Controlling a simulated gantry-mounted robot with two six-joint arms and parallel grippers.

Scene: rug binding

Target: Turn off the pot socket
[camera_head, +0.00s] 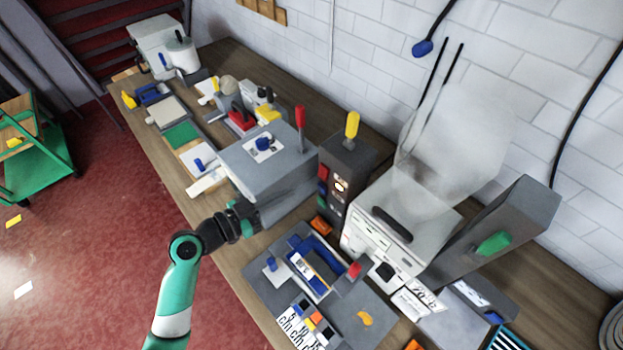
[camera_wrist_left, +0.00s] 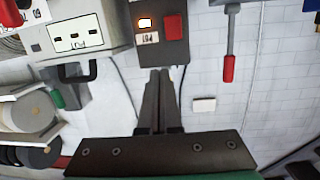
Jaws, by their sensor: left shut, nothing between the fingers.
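In the wrist view a dark socket box (camera_wrist_left: 176,55) hangs in from the top edge, with a lit orange-white lamp (camera_wrist_left: 145,23), a red rocker switch (camera_wrist_left: 174,27) and a small white label that seems to read POT (camera_wrist_left: 147,38). In the head view the dark box (camera_head: 350,160) stands upright between the grey block and the white machine, its red switch (camera_head: 323,172) and lamp (camera_head: 340,185) facing left. My left gripper (camera_wrist_left: 160,76) is shut and empty, its tips close below the box in the wrist view; I cannot tell whether they touch. My left gripper (camera_head: 246,215) is beside the grey block.
The grey block (camera_head: 262,165) with a red-handled lever (camera_head: 300,125) stands beside my left gripper. A white machine (camera_head: 400,225) stands right of the box. A blue tray (camera_head: 315,265) and loose parts crowd the front of the bench. The red floor at left is mostly open.

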